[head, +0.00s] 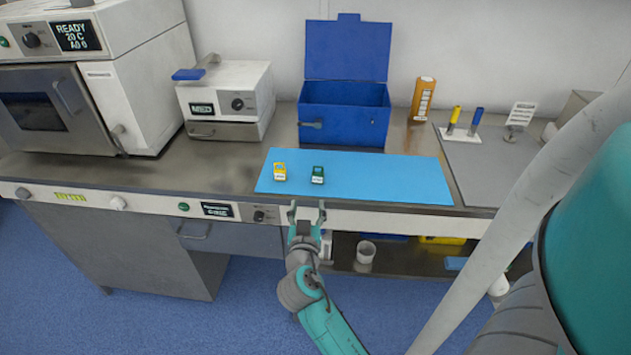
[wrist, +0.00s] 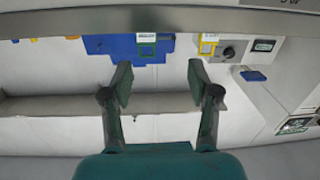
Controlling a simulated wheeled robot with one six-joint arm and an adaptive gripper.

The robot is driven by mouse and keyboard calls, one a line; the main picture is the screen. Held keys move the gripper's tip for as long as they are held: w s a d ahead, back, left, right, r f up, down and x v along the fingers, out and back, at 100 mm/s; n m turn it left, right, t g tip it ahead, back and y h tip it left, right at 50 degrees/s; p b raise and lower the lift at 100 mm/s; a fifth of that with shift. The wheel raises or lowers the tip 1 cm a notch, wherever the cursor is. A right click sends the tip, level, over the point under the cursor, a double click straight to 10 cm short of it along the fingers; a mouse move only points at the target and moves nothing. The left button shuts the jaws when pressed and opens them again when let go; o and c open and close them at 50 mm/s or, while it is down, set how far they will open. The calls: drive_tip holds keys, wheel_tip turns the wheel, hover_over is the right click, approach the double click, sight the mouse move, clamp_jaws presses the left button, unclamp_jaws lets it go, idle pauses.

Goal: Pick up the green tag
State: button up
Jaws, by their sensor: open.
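The green tag (head: 318,174) lies on the light blue mat (head: 400,180), right of a yellow tag (head: 280,172) and apart from it. My gripper (head: 307,210) is open and empty, in front of the bench's front edge and nearer to me than the green tag. In the wrist view, which looks upside down, the open fingers (wrist: 157,78) point up the picture. The green tag (wrist: 147,48) shows beyond them near the top, a little left of centre, with the yellow tag (wrist: 208,42) to its right. Nothing is between the fingers.
A blue open box (head: 343,122) stands behind the mat, with an orange bottle (head: 422,98) to its right. White devices (head: 226,98) stand at the left. A rack with yellow and blue sticks (head: 461,133) stands at the right. The mat around the tags is clear.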

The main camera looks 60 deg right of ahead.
sight(318, 175)
drive_tip(key=shift+m+g+h, duration=0.6)
drive_tip(key=shift+m+g, duration=0.1)
drive_tip(key=shift+m, duration=0.2)
drive_tip(key=r+x, duration=0.1)
drive_tip(key=x, duration=0.3)
drive_tip(key=r+x, duration=0.1)
drive_tip(key=x, duration=0.3)
drive_tip(key=r+x, duration=0.1)
drive_tip(key=x, duration=0.4)
drive_tip(key=shift+s+d, duration=0.2)
drive_tip(key=shift+s, duration=0.2)
drive_tip(key=c, duration=1)
